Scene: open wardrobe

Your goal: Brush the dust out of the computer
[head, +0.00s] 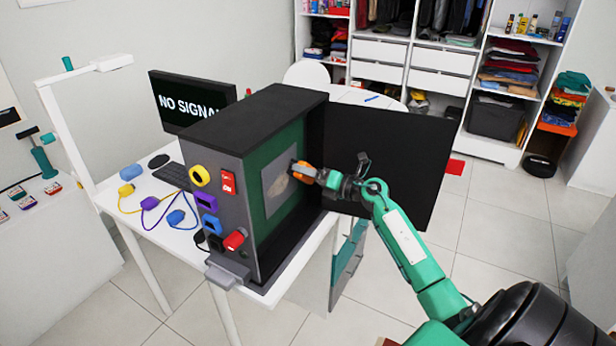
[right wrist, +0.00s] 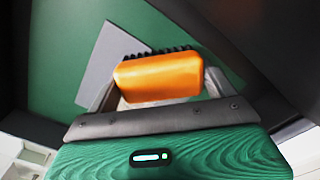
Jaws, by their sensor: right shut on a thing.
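The computer (head: 215,160) is a big dark case standing open on a white table, its green inside facing right. My right gripper (head: 316,174) is shut on an orange brush (head: 304,168) with dark bristles. The brush is at the right edge of the grey plate, beside the patch; I cannot tell whether the bristles touch. In the right wrist view the orange brush (right wrist: 158,76) sits between the fingers, bristles towards the grey plate (right wrist: 104,62). My left gripper is out of view.
The black side door (head: 395,160) stands open just behind my right gripper. Coloured plugs and cables (head: 150,200) lie on the table (head: 135,225) left of the case. A monitor (head: 190,100) reads "NO SIGNAL". Wardrobe shelves (head: 440,75) stand at the back.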

